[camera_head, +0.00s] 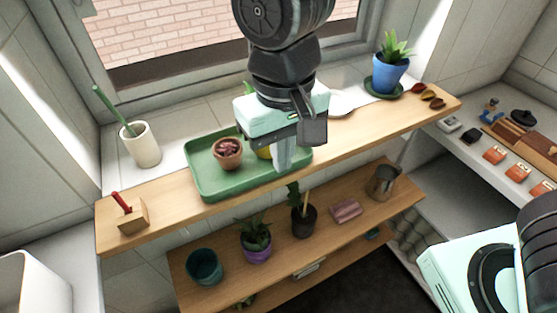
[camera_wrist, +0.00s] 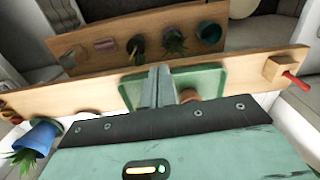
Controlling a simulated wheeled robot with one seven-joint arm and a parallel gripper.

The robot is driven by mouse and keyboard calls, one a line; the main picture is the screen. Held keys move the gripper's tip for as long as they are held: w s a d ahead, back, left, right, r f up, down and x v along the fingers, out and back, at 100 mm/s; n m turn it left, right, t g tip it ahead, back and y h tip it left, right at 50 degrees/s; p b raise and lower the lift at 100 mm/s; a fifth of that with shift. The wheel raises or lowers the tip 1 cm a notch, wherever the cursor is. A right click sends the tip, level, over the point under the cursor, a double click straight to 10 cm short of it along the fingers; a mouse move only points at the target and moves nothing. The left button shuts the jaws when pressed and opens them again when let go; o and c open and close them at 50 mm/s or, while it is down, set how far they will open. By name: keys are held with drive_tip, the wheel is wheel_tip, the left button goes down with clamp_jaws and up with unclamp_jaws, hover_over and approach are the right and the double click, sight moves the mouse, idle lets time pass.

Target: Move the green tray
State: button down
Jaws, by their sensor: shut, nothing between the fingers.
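The green tray (camera_head: 203,180) lies on the upper wooden shelf below the window, left of the middle. A terracotta pot (camera_head: 228,155) stands on it, and a yellow pot (camera_head: 263,152) behind it is partly hidden by my gripper. My gripper (camera_head: 283,158) points down over the right part of the tray. Its fingers are shut with nothing between them. I cannot tell whether the fingertips touch the tray. In the wrist view the shut fingers (camera_wrist: 160,86) cover the middle of the tray (camera_wrist: 213,80), and the terracotta pot (camera_wrist: 189,95) shows beside them.
A white cup with a green stick (camera_head: 140,146) and a wooden block with a red handle (camera_head: 131,216) stand left of the tray. A blue potted plant (camera_head: 389,74) is at the right. The lower shelf (camera_head: 330,222) holds several pots. Shelf right of the tray is mostly clear.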

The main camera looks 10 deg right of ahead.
sight(250, 158)
drive_tip(key=w+a+f+p, duration=0.1)
drive_tip(key=w+f+p, duration=0.2)
drive_tip(key=f, duration=0.6)
drive_tip(key=shift+w+a, duration=0.2)
drive_tip(key=shift+w, duration=0.15)
drive_tip(key=shift+f, duration=0.1)
drive_tip(key=w+a, duration=0.1)
drive_tip(key=w, duration=0.1)
drive_tip(key=w+a, duration=0.1)
drive_tip(key=w, duration=0.2)
drive_tip(key=w+a, duration=0.1)
drive_tip(key=w, duration=0.2)
drive_tip(key=shift+w+p, duration=0.25)
drive_tip(key=shift+p, duration=0.05)
drive_tip(key=shift+s, duration=0.1)
